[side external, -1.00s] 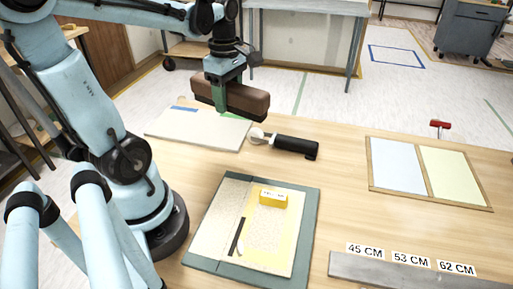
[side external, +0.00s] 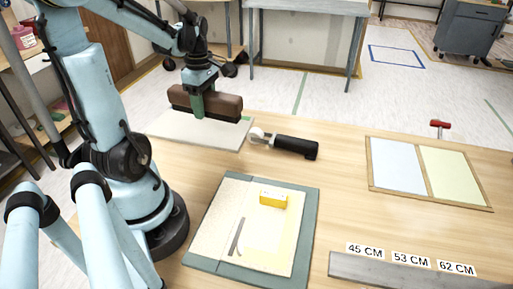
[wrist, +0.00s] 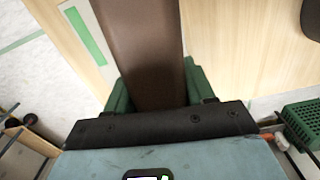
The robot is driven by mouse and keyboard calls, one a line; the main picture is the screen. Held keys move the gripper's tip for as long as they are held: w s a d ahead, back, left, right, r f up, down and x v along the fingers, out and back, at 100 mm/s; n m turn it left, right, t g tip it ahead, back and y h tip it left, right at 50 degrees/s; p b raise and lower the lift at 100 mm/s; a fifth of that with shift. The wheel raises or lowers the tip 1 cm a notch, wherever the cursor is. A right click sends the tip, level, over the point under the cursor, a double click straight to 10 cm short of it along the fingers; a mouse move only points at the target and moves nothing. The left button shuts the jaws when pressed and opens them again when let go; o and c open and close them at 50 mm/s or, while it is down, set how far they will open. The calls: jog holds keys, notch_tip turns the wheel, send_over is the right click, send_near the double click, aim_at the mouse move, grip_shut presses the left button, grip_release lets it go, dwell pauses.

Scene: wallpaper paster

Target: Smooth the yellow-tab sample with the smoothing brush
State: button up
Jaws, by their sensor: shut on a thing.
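My gripper (side external: 197,106) is shut on a long brown block, which I take for the smoothing brush (side external: 222,102). It holds the brush level above the back left of the table; the brush also fills the middle of the wrist view (wrist: 150,45) between the green fingers (wrist: 157,92). The yellow-tab sample (side external: 262,242) lies on a dark green mat (side external: 303,225) at the front centre, apart from the brush. It is a pale sheet with a yellowish right part, a thin grey strip and a yellow block (side external: 273,199) near its top.
A pale board (side external: 180,131) with a green tab (wrist: 87,35) lies beneath the brush. A black-handled roller (side external: 292,146) is right of it. A framed pair of blue and yellow panels (side external: 427,172) lies at right. A grey ruler (side external: 420,271) lies in front. Bare wood separates them.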

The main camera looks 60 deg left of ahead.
aim_at(199, 129)
jog(key=a+f, duration=0.1)
jog(key=s+a, duration=0.1)
jog(key=a+f, duration=0.1)
jog(key=a, duration=0.1)
jog(key=shift+s+f, duration=0.25)
jog(key=shift+f, duration=1.85)
jog(key=shift+f, duration=0.5)
jog(key=o, duration=1.1)
jog(key=shift+c, duration=0.2)
